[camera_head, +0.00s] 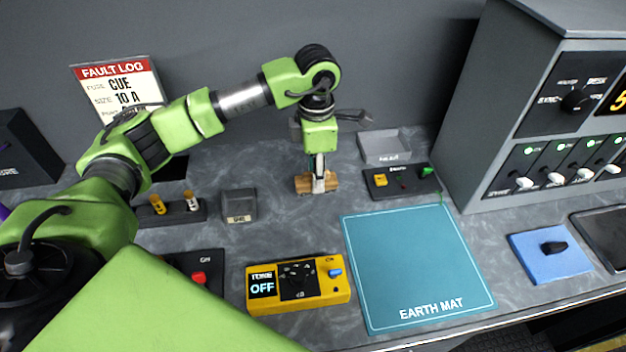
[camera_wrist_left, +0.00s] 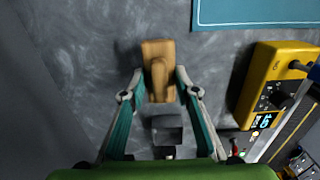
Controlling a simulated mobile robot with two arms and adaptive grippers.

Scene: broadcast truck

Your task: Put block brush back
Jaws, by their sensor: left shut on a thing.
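The block brush (camera_head: 304,184) is a small tan wooden block near the back middle of the bench. In the left wrist view the wooden block (camera_wrist_left: 158,60) shows a raised rounded grip between my fingers. My left gripper (camera_head: 318,180) points straight down and is shut on it. The fingers hide part of the brush. I cannot tell whether its underside touches the bench. My right gripper is not in view.
A teal earth mat (camera_head: 415,265) lies to the right, with a yellow meter (camera_head: 297,284) in front. A grey open tray (camera_head: 384,148) and a dark terminal box (camera_head: 400,181) stand right of the brush. A small grey box (camera_head: 239,205) stands left. Bare bench surrounds the brush.

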